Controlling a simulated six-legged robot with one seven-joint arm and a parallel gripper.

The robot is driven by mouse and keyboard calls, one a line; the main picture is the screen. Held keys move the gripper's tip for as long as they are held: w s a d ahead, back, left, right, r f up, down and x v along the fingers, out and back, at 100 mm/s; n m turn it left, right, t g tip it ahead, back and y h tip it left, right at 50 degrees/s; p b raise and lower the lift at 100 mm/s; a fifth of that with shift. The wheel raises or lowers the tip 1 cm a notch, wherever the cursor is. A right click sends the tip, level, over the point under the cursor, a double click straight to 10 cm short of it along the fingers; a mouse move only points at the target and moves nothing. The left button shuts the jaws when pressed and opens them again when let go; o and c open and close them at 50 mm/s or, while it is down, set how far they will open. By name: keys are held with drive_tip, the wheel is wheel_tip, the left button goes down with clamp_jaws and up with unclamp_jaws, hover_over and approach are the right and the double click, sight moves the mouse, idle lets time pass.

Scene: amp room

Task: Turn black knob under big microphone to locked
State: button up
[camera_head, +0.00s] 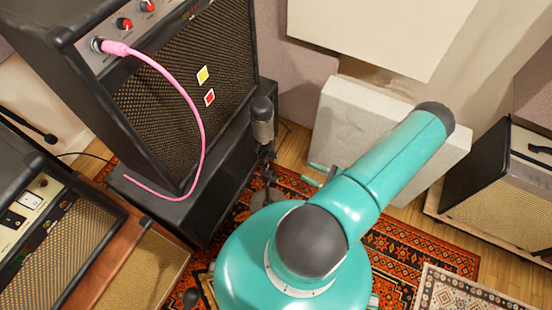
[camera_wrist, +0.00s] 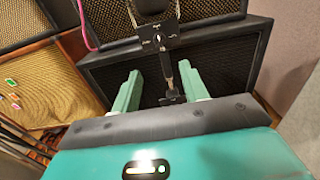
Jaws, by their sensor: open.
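The big microphone (camera_head: 263,122), dark with a grey grille, stands upright in front of the amplifiers in the head view. Its lower end shows at the top of the wrist view (camera_wrist: 152,5). Below it is a black plate (camera_wrist: 158,40) with small white markings and a light pointer in its middle; this looks like the knob, but its setting is too small to read. A thin stand (camera_wrist: 168,72) runs down from it to another small dark fitting. My gripper (camera_wrist: 160,76) is open and empty, its pale green fingers either side of the stand, below the plate. My arm partly hides the gripper in the head view.
A large black amplifier (camera_head: 185,95) with a pink cable (camera_head: 190,95) stands behind the microphone on a black cabinet (camera_head: 225,180). A pale panel (camera_head: 345,125) leans at the back. A patterned red rug (camera_head: 410,245) covers the floor.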

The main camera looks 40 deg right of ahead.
sight(274, 156)
drive_tip(key=x, duration=1.3)
drive_tip(key=shift+w, duration=0.1)
drive_tip(key=c, duration=0.9)
